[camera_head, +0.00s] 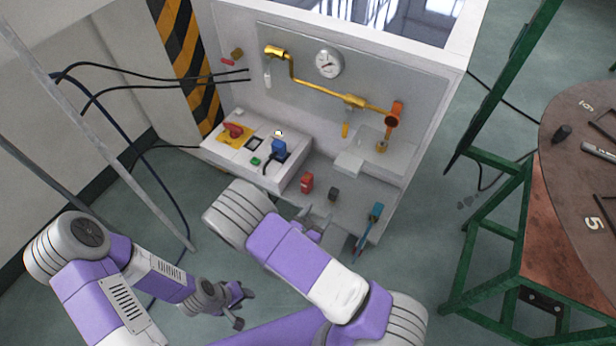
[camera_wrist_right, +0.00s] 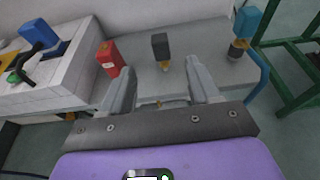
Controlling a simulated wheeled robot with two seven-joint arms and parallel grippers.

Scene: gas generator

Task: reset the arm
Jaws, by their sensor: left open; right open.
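My right gripper (camera_head: 318,215) is open over the front of the generator's shelf, partly hidden by its own arm in the head view. In the right wrist view its two fingers (camera_wrist_right: 160,68) stand apart with nothing between them. A dark block (camera_wrist_right: 161,48) lies beyond the fingertips, and a red block (camera_wrist_right: 110,58) is to the left of the left finger. My left gripper (camera_head: 238,306) hangs low over the floor at the left, open and empty, away from the generator.
The generator cabinet (camera_head: 240,75) carries a gauge (camera_head: 329,63) and a yellow pipe (camera_head: 320,89). A white switch box (camera_head: 225,150) and a blue connector with hose (camera_head: 376,212) are near my right gripper. A round table (camera_head: 570,140) on a green frame stands right. Black cables hang left.

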